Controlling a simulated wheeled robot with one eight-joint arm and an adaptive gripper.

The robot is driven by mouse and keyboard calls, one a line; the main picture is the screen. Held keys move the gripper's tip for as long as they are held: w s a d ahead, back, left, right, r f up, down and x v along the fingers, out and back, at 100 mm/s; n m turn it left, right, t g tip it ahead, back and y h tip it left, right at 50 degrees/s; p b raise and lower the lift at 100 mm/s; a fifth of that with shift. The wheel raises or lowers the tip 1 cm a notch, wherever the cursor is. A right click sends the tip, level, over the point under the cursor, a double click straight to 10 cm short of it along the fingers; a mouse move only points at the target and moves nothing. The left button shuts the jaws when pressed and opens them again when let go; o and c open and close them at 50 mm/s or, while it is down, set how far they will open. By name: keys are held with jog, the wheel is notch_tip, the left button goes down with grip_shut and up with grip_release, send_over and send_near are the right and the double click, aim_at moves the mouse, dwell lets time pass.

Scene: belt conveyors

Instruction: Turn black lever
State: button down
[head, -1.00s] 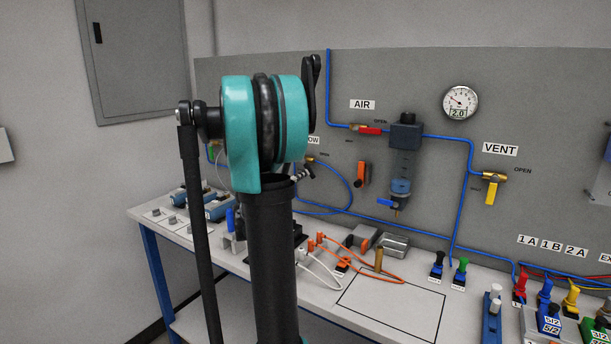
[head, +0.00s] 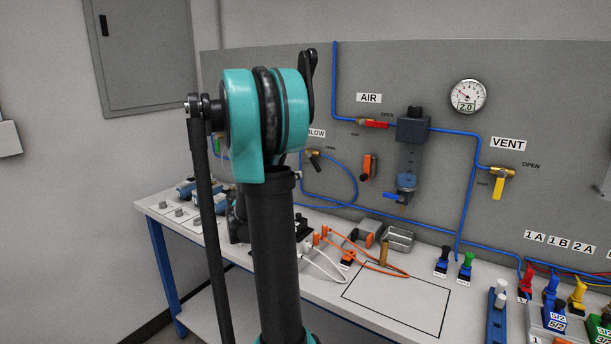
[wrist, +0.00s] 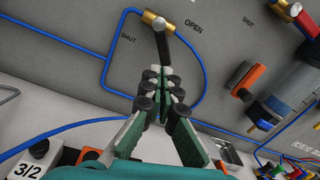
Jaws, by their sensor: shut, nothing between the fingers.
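The black lever (wrist: 163,46) hangs from a brass valve (wrist: 157,20) on the grey panel in the wrist view. Its free end points down between the SHUT mark on the left and the OPEN mark on the right. My gripper (wrist: 161,80) is shut and empty, its fingertips just below the lever's end; I cannot tell whether they touch it. In the head view the black lever (head: 316,163) shows right of my arm, under a partly hidden sign ending in LOW. My gripper is mostly hidden there behind my arm.
A blue hose (wrist: 108,60) loops around the lever. An orange handle (wrist: 247,79) sits on the panel to the right. In the head view a red valve handle (head: 374,123) and a yellow handle (head: 497,186) are further right. The bench (head: 395,300) below carries several switches and cables.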

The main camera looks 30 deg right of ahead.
aim_at(314, 162)
notch_tip(314, 162, down, 3)
jog(key=w+a+m+g+h, duration=0.1)
jog(key=w+m+g+h, duration=0.1)
jog(key=m, duration=1.3)
jog(key=x, duration=0.9)
jog(key=shift+d, duration=0.25)
